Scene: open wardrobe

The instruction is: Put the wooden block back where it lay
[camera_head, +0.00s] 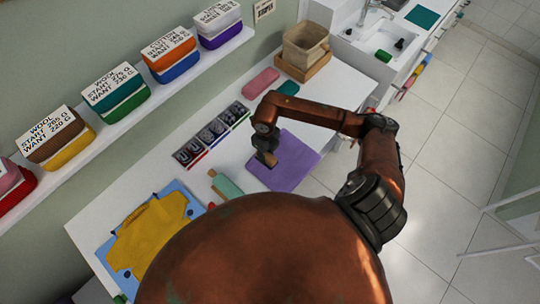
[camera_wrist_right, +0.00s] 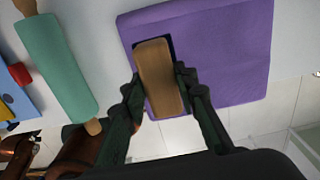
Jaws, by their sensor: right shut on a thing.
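The wooden block (camera_wrist_right: 158,75) is a light brown, rounded bar. My right gripper (camera_wrist_right: 159,84) is shut on it, one finger on each long side. In the head view my right gripper (camera_head: 265,150) is over the left part of the purple sheet (camera_head: 292,163), with the block (camera_head: 270,159) at its tip. The purple sheet also shows behind the block in the wrist view (camera_wrist_right: 235,50). A dark patch shows on the sheet around the block's far end. I cannot tell whether the block touches the sheet. My left gripper is not in view.
A green roller (camera_head: 228,188) lies left of the sheet, and several dark small trays (camera_head: 212,133) stand behind it. A yellow cloth on a blue board (camera_head: 150,235) lies at the front left. A pink block (camera_head: 262,82) and a wooden box (camera_head: 305,48) stand farther back.

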